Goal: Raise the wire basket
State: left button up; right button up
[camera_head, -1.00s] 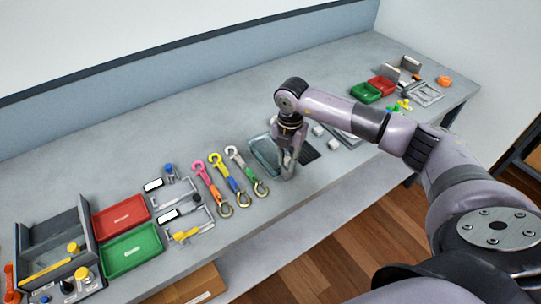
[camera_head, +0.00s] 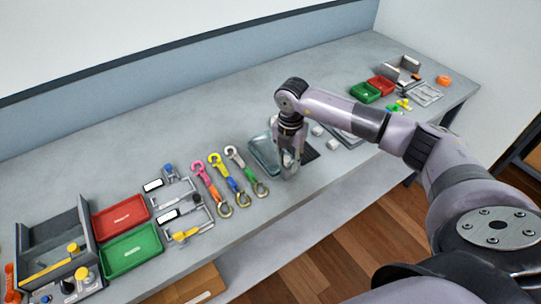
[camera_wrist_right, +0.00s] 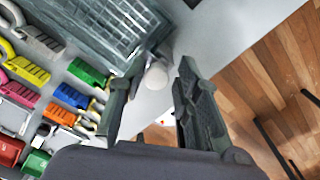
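The wire basket (camera_wrist_right: 108,28) shows in the right wrist view as a grey mesh at the upper left, just beyond my right gripper. In the head view a greyish tray-like shape (camera_head: 262,155) lies beside the gripper, partly hidden by it; I cannot tell whether it is the basket. My right gripper (camera_wrist_right: 158,98) is open, its two dark fingers apart. A pale rounded piece (camera_wrist_right: 155,76) shows between the fingers; I cannot tell whether it belongs to the basket. In the head view the right gripper (camera_head: 290,170) points down low over the bench. My left gripper is not in view.
Several coloured straps with hooks (camera_head: 222,172) lie left of the gripper. Red (camera_head: 121,214) and green trays (camera_head: 130,248) are farther left. Small pale blocks (camera_head: 318,130) lie close to the right. The bench (camera_head: 150,125) behind is clear; its front edge is near.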

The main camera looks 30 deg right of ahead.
jog(key=shift+w, duration=0.15)
jog(key=shift+r, duration=0.3)
notch_tip(320, 180, up, 6)
jog(key=p, duration=0.4)
jog(key=shift+f, duration=0.2)
jog(key=shift+c, duration=0.3)
